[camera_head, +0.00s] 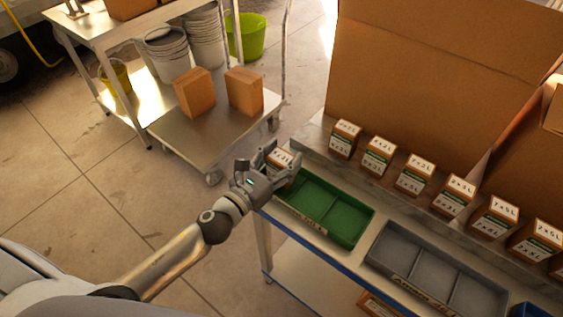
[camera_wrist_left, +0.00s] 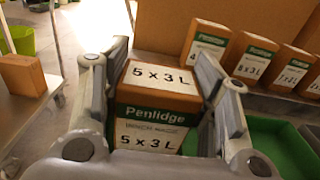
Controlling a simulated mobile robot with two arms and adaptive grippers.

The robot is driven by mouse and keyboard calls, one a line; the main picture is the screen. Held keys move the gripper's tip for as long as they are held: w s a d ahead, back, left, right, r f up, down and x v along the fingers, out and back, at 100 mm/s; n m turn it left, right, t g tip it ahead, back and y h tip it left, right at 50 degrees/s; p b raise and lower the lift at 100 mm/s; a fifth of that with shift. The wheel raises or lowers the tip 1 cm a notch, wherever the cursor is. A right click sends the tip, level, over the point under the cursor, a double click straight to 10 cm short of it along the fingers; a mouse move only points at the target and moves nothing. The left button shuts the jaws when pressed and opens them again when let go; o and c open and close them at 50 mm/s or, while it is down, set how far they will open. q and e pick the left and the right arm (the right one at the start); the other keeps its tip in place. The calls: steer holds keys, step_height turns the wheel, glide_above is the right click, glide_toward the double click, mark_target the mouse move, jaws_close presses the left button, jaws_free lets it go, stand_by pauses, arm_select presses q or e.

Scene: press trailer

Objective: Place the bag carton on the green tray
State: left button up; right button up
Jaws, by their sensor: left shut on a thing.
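My left gripper (camera_head: 268,169) is shut on a small brown carton (camera_head: 279,158) with a white and green label. In the left wrist view the carton (camera_wrist_left: 155,107) sits between both fingers and reads "Penlidge" and "5 x 3 L". The green tray (camera_head: 335,221) lies on the bench just right of the gripper, with a divider across it and nothing seen inside. It also shows at the lower right of the left wrist view (camera_wrist_left: 262,134). The carton is at the tray's far left end; I cannot tell whether it touches the tray. My right gripper is not in view.
A row of similar labelled cartons (camera_head: 413,175) stands on the raised shelf behind the trays. A grey divided tray (camera_head: 437,270) lies right of the green one. A large cardboard box (camera_head: 430,80) stands behind. A trolley (camera_head: 215,125) with two plain boxes is at the left.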

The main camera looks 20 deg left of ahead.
arm_select(q)
steer(key=shift+f, duration=0.65)
steer(key=shift+f, duration=0.15)
steer(key=o, duration=1.1)
steer(key=shift+r, duration=0.2)
steer(key=b+v, duration=0.4)
steer(key=v, duration=0.8)
steer(key=shift+b, duration=0.4)
